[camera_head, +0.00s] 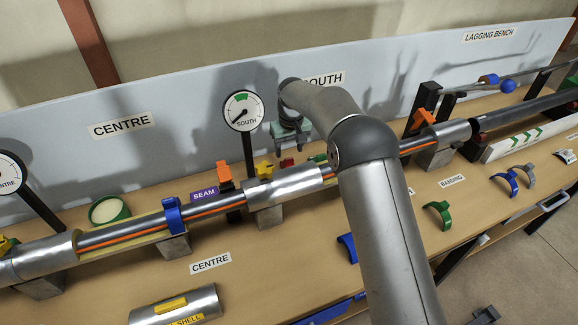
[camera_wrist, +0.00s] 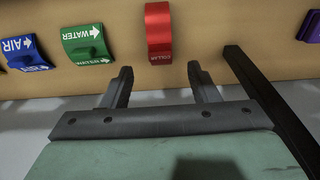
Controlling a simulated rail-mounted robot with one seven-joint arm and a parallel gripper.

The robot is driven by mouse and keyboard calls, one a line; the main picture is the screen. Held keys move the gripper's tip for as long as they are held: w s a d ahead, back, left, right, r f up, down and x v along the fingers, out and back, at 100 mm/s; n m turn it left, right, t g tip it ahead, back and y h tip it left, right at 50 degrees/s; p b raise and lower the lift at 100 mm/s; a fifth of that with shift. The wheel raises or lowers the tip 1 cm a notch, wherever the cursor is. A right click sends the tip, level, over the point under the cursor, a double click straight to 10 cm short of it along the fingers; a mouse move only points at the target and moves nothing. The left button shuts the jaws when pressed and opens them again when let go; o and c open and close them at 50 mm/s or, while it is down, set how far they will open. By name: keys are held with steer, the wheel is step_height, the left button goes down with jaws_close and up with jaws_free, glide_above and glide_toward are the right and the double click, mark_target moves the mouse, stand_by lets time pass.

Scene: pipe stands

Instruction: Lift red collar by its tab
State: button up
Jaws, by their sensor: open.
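The red collar (camera_wrist: 159,32) lies on the bench at the top middle of the wrist view, a curved red band with small lettering on its near end. I cannot clearly make out its tab. In the head view a small red patch of it (camera_head: 287,162) shows behind the pipe, just below my gripper (camera_head: 290,136). In the wrist view my gripper (camera_wrist: 160,72) is open and empty. Its two fingers are spread to either side of the collar's line, apart from it.
A green WATER collar (camera_wrist: 87,44) and a blue AIR collar (camera_wrist: 24,52) lie left of the red one in the wrist view. A dark post (camera_wrist: 262,92) stands close at right. In the head view the SOUTH gauge (camera_head: 244,111) and silver pipe (camera_head: 290,184) flank my gripper.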

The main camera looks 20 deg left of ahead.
mark_target(289, 159)
steer(key=shift+a+f+p, duration=0.1)
steer(key=shift+f+p, duration=0.85)
steer(key=shift+f, duration=2.05)
steer(key=c, duration=1.1)
